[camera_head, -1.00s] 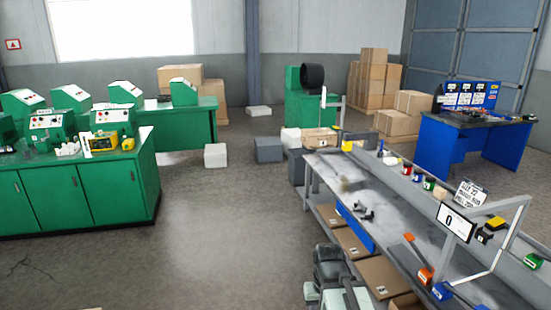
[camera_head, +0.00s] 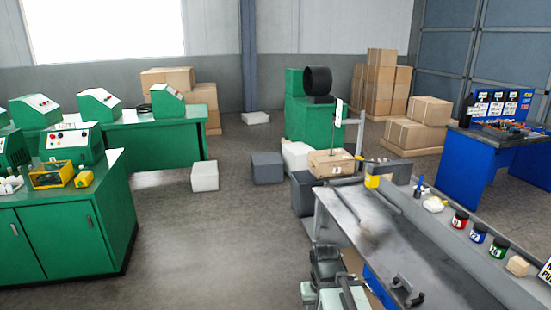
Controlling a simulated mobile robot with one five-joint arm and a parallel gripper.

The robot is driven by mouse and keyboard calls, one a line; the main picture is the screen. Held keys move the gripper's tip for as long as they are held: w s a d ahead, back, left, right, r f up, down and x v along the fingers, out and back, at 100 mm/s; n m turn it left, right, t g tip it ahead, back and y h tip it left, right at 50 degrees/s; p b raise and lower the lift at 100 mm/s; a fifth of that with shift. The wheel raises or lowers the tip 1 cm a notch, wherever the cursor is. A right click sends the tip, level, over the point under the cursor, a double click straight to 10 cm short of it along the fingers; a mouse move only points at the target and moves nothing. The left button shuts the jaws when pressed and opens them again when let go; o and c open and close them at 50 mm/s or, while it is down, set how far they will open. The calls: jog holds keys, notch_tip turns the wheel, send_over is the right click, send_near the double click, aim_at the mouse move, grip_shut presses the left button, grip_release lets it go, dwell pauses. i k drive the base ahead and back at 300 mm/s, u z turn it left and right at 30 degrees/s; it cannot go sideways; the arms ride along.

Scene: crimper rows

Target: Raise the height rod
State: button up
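A thin grey upright rod (camera_head: 360,139) stands at the far end of the grey workbench, with a yellow block (camera_head: 372,181) low beside it. A second thin upright with a white tag (camera_head: 338,111) stands at the cardboard box behind the bench end. I cannot tell which of these is the height rod. Part of my folded arm shows at the bottom centre, left of the bench and well short of both uprights. I cannot make out my gripper's fingertips.
The workbench (camera_head: 345,207) runs along the right, bearing coloured jars (camera_head: 478,233) and a dark handle (camera_head: 407,291). A green cabinet (camera_head: 62,228) stands left. Open floor (camera_head: 215,245) lies between. Grey blocks (camera_head: 267,168) and a cardboard box (camera_head: 332,163) stand ahead.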

aim_at(329, 154)
jog(key=z, duration=0.05)
jog(key=i, duration=3.9)
jog(key=u, duration=0.9)
jog(key=i, duration=1.95)
jog(key=z, duration=0.55)
jog(key=k, duration=0.8)
